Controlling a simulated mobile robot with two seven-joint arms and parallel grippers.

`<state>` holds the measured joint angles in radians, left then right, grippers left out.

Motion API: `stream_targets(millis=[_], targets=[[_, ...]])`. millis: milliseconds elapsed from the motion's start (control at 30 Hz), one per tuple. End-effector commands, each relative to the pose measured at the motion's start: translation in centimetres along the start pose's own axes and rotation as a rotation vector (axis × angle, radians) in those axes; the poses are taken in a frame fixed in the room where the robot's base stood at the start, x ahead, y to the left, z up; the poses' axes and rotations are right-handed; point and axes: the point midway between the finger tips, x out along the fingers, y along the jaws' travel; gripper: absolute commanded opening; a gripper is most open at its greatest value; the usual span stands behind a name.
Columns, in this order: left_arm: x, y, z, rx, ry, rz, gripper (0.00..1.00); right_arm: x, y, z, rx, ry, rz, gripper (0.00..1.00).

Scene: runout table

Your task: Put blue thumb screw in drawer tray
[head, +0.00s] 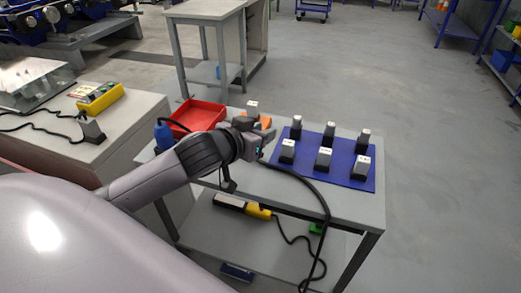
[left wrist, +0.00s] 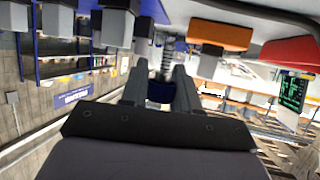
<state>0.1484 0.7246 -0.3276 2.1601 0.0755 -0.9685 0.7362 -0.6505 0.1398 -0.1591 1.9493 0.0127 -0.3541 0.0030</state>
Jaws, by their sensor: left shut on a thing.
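My left gripper (head: 262,132) is above the runout table, left of the blue mat and right of the red tray (head: 205,114). In the left wrist view the fingers (left wrist: 162,88) are shut on the blue thumb screw (left wrist: 160,93), whose dark blue head shows between them. A ridged, threaded-looking grey shank (left wrist: 168,62) rises beyond the head. The screw is hidden in the head view. The red tray looks empty and also shows at the right in the left wrist view (left wrist: 295,50). Whether it is the drawer tray I cannot tell. My right gripper is not in view.
An orange block (head: 266,121) and a labelled grey block (head: 252,106) are close to the gripper. Several labelled grey blocks stand on the blue mat (head: 309,168). A blue-handled tool (head: 163,136) stands left of the red tray. A black cable hangs over the table's front edge.

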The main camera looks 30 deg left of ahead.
Motion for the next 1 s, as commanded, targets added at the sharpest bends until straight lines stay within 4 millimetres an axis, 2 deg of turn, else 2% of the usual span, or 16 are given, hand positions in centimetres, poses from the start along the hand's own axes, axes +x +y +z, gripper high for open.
stream_targets(millis=[333,767,800,867,1000], targets=[[1.6,0.0,4.0,0.000,-0.001,0.001,0.01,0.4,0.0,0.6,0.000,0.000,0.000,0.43],[1.9,0.0,4.6,0.000,0.000,0.000,0.01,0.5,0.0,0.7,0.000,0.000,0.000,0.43],[1.9,0.0,4.6,0.001,0.001,0.000,0.37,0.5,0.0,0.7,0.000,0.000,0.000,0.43],[1.9,0.0,4.5,0.001,0.001,0.000,0.56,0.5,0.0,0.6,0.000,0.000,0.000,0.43],[1.9,0.0,4.5,0.001,0.001,0.000,0.56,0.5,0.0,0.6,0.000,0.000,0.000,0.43]])
